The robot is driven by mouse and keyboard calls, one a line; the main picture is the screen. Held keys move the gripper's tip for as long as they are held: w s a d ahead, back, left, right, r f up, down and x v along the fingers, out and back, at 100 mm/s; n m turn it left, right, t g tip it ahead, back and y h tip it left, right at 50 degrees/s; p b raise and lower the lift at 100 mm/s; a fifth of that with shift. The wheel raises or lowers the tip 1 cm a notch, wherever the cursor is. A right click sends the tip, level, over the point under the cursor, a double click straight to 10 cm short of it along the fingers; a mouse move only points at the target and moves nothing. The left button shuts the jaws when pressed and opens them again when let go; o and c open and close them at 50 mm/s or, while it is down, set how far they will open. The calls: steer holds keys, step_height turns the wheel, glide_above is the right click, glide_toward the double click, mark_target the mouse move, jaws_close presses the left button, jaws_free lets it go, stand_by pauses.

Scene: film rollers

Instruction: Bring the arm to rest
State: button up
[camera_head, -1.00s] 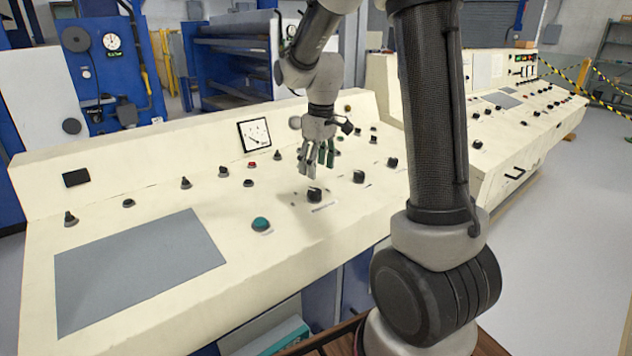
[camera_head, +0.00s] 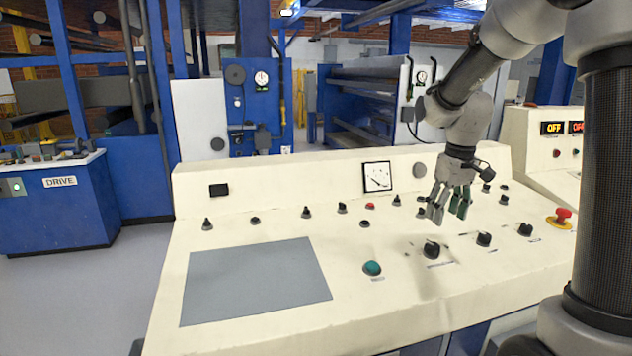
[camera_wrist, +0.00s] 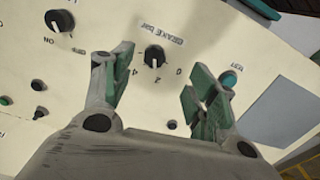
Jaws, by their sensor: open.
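My gripper (camera_head: 449,203) is open and empty above the cream control console (camera_head: 260,338). Its fingers point down, apart from the panel as far as I can tell. A black brake knob (camera_head: 432,249) lies just below the fingers. In the wrist view the brake knob (camera_wrist: 154,56) shows between and beyond the two open fingers (camera_wrist: 160,95), with its scale and a "BRAKE bar" label. A teal test button (camera_head: 372,268) sits left of the knob; it also shows in the wrist view (camera_wrist: 229,79). My arm reaches in from the upper right.
More black knobs (camera_head: 484,239) and a red emergency button (camera_head: 563,215) line the console to the right. A grey flat panel (camera_head: 255,282) fills its left part. A blue drive cabinet (camera_head: 55,205) stands at far left, with free floor (camera_head: 110,290) before it.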

steer(key=s+r+m+t, duration=0.1)
steer(key=s+r, duration=0.3)
steer(key=s, duration=0.8)
steer(key=s+r+m+t, duration=0.2)
steer(key=s+r, duration=0.1)
steer(key=s, duration=0.8)
steer(key=shift+s+r+t, duration=0.3)
steer(key=shift+s+r, duration=0.05)
steer(key=shift+r, duration=0.05)
steer(key=shift+a, duration=0.1)
